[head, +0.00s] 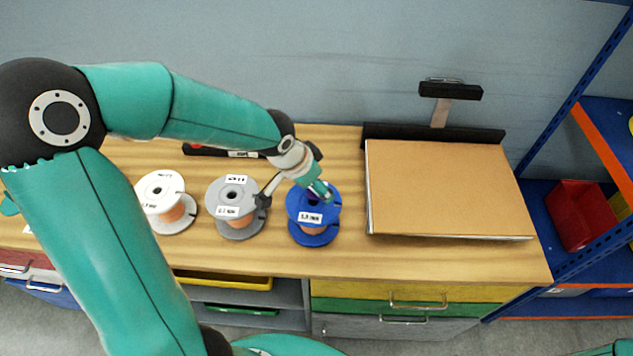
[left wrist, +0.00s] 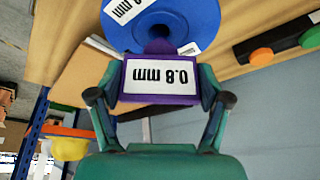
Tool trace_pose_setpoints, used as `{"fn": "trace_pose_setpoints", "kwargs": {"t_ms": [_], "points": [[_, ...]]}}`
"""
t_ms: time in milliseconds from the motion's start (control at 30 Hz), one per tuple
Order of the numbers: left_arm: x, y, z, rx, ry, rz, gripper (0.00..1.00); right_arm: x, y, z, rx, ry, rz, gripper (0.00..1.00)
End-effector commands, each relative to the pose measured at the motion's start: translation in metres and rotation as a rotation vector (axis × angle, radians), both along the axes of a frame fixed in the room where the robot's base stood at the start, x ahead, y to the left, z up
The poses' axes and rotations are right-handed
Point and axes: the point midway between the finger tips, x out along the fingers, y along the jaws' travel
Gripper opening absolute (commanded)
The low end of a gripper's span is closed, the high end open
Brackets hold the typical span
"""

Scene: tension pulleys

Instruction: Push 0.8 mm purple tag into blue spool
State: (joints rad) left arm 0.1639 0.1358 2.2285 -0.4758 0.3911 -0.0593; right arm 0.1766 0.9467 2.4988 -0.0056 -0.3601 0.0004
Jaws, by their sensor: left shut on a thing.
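The blue spool (head: 333,236) stands on the wooden bench with copper-coloured wire and a white label. It also shows in the left wrist view (left wrist: 197,16), just beyond the tag. My left gripper (head: 321,191) is over the spool's upper flange. In the left wrist view its fingers are shut on both sides of the purple tag (left wrist: 133,96), whose white label reads 0.8 mm upside down. A narrower purple part of the tag meets or overlaps the spool's centre; I cannot tell how deep it sits. The gripper hides the tag and the hub in the head view. My right gripper is out of view.
A grey spool (head: 234,227) and a white spool (head: 170,223) stand to the left of the blue one. A brown board (head: 445,185) lies to the right. A blue shelf rack with a red bin (head: 577,213) is at the far right. Bare bench lies before the spools.

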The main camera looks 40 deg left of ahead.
Motion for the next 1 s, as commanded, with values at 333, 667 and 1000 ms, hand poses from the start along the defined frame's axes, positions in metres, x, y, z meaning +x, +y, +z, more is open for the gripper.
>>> {"fn": "trace_pose_setpoints", "kwargs": {"t_ms": [333,667,1000], "points": [[-0.0003,0.0002,-0.0002,0.000,0.000,0.000,0.51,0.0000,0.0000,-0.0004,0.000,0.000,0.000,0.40],[-0.0046,0.0010,-0.0024,0.001,-0.001,0.000,0.51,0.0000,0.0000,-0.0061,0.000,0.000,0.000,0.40],[-0.0047,0.0007,-0.0021,0.000,0.000,0.000,0.51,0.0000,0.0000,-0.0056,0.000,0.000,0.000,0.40]]}}
